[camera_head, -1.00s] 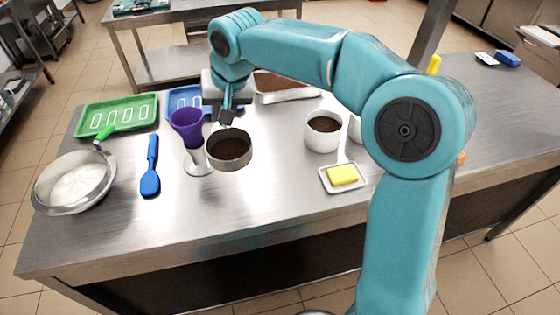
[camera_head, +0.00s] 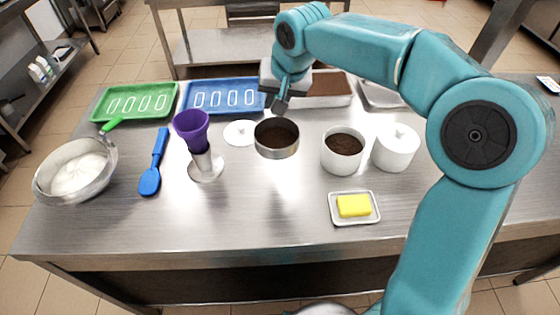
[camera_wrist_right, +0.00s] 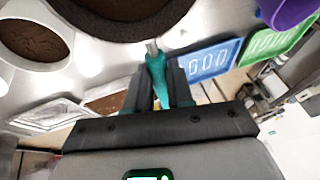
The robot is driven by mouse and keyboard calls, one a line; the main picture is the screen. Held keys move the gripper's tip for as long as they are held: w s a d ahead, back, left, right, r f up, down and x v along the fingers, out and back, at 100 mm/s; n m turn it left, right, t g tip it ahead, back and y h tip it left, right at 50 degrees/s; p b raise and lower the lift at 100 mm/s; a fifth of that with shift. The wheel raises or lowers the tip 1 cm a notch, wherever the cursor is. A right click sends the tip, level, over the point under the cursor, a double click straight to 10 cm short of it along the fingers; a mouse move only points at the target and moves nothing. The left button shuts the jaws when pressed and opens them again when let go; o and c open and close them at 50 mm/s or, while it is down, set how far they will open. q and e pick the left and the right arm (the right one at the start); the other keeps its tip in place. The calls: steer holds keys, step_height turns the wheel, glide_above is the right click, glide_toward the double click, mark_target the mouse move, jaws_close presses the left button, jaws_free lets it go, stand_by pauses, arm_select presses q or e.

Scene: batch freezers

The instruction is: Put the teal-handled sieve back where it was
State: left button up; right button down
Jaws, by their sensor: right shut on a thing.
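The sieve (camera_head: 277,139) is a round metal pan with dark brown contents, in the middle of the head view. My right gripper (camera_head: 281,101) is shut on its handle, and the sieve appears held above the table. In the right wrist view the teal handle (camera_wrist_right: 157,78) sits between the fingers of my right gripper (camera_wrist_right: 160,90), and the sieve (camera_wrist_right: 120,15) extends past the top edge. A white round lid (camera_head: 240,133) lies just left of the sieve. My left gripper is not in view.
A white pot of dark powder (camera_head: 343,150) and a lidded white pot (camera_head: 396,148) stand right of the sieve. A purple funnel (camera_head: 191,128) over a metal stand (camera_head: 206,168) is left. A butter dish (camera_head: 366,218) is in front. Blue (camera_head: 223,98) and green (camera_head: 135,102) trays lie behind.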

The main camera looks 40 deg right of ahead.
steer(key=f, duration=1)
steer(key=a+f, duration=0.1)
steer(key=f, duration=0.4)
steer(key=shift+w+f, duration=0.1)
steer(key=shift+f, duration=0.05)
steer(key=shift+d+f, duration=0.2)
steer(key=shift+f, duration=0.15)
steer(key=shift+a, duration=0.1)
steer(key=shift+a, duration=0.1)
steer(key=c, duration=1)
jaws_free()
